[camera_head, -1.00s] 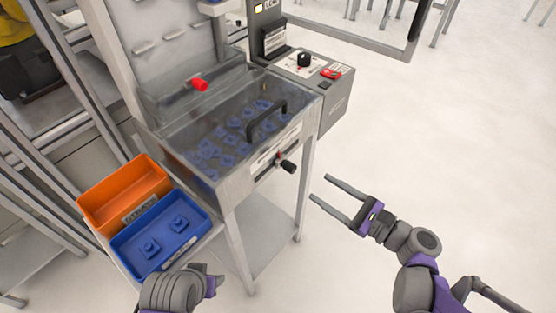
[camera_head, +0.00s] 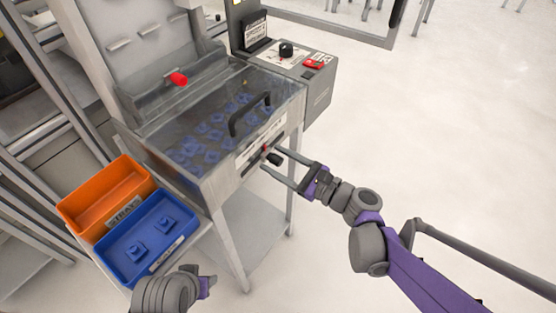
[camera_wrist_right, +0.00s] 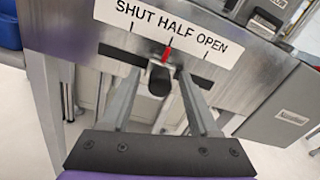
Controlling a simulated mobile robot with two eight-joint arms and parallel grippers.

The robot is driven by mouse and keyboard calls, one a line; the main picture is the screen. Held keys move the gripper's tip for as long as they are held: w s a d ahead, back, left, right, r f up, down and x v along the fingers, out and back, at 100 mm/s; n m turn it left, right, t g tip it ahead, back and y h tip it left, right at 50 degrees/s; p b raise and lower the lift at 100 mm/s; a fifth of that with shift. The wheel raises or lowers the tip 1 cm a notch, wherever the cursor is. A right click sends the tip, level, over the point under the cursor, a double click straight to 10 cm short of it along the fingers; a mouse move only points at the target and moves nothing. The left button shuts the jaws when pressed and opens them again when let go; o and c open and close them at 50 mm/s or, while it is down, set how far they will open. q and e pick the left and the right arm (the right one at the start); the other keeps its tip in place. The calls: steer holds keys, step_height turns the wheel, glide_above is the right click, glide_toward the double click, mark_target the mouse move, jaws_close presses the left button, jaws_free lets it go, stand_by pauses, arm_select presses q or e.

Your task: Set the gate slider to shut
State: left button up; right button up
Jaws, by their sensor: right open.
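The gate slider is a black knob (camera_head: 274,159) with a red pointer, set in a slot on the front panel of the steel bin. In the right wrist view the knob (camera_wrist_right: 160,80) sits in the slot under a white label (camera_wrist_right: 170,32) reading SHUT, HALF, OPEN. The red pointer (camera_wrist_right: 167,55) stands at the HALF mark. My right gripper (camera_head: 270,160) is open, with one finger on each side of the knob; in the wrist view (camera_wrist_right: 158,74) gaps show beside it. Of my left arm only a grey and purple part shows at the bottom; its fingers are hidden.
The bin has a clear lid with a black handle (camera_head: 248,115) over blue parts. An orange tray (camera_head: 84,218) and a blue tray (camera_head: 112,265) stand at the left. A control box (camera_head: 318,95) with a black dial and red switch adjoins the bin's right. Floor at right is clear.

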mark_target(250, 168)
jaws_close()
steer(key=shift+s, duration=0.1)
stand_by(0.3)
steer(key=s+a, duration=0.1)
steer(key=s, duration=0.1)
steer(key=s+a+p, duration=0.1)
steer(key=s+a, duration=0.1)
steer(key=shift+s+a, duration=0.15)
steer(key=shift+s, duration=0.05)
steer(key=shift+w, duration=0.1)
jaws_free()
